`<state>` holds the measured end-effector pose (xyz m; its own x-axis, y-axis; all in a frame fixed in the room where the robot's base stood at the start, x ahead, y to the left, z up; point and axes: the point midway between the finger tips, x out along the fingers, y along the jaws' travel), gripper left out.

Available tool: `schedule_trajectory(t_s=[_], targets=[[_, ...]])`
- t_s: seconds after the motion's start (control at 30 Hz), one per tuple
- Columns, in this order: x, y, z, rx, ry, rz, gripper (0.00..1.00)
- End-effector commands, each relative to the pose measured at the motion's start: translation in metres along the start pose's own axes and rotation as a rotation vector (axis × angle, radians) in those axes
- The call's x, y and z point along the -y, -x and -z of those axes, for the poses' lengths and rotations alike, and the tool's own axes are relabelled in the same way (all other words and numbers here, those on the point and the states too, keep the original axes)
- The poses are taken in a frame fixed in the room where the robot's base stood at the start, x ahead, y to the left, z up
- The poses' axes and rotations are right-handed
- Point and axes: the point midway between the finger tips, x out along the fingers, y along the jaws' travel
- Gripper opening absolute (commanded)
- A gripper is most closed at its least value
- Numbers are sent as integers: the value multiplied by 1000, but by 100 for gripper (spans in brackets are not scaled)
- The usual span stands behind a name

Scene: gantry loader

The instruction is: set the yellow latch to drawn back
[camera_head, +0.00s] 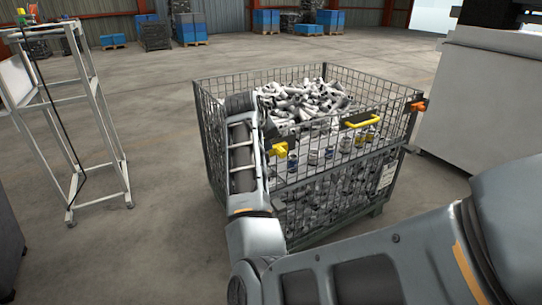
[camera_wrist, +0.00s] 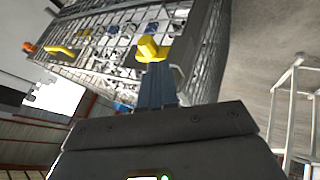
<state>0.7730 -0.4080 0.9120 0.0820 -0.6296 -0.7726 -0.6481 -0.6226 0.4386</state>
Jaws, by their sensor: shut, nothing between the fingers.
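The yellow latch (camera_head: 277,149) sits at the top left front corner of a wire mesh crate (camera_head: 318,188) in the head view. It also shows in the wrist view (camera_wrist: 151,48), straight beyond my fingertips. My gripper (camera_wrist: 157,70) is shut and empty, its fingers together and pointing at the latch. The fingertips overlap the latch's lower edge in the wrist view; I cannot tell whether they touch it. In the head view my forearm rises just left of the latch, and my fingers cannot be made out.
Pale metal parts (camera_head: 300,100) fill the crate. A white frame stand (camera_head: 85,120) is at left and a grey cabinet (camera_head: 480,95) at right. Floor between stand and crate is clear.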

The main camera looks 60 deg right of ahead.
Motion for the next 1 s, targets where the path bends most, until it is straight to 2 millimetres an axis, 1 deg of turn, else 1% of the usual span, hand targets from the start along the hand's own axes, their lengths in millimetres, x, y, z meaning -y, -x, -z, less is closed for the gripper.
schedule_trajectory(t_s=[0.3,0.43,0.57,0.8,1.0], targets=[[0,0,0,0,0,0,0],[-1,-7,0,1,-1,0,0],[0,-24,0,2,0,1,0],[0,-67,0,2,0,1,0],[0,-91,0,1,0,1,0]])
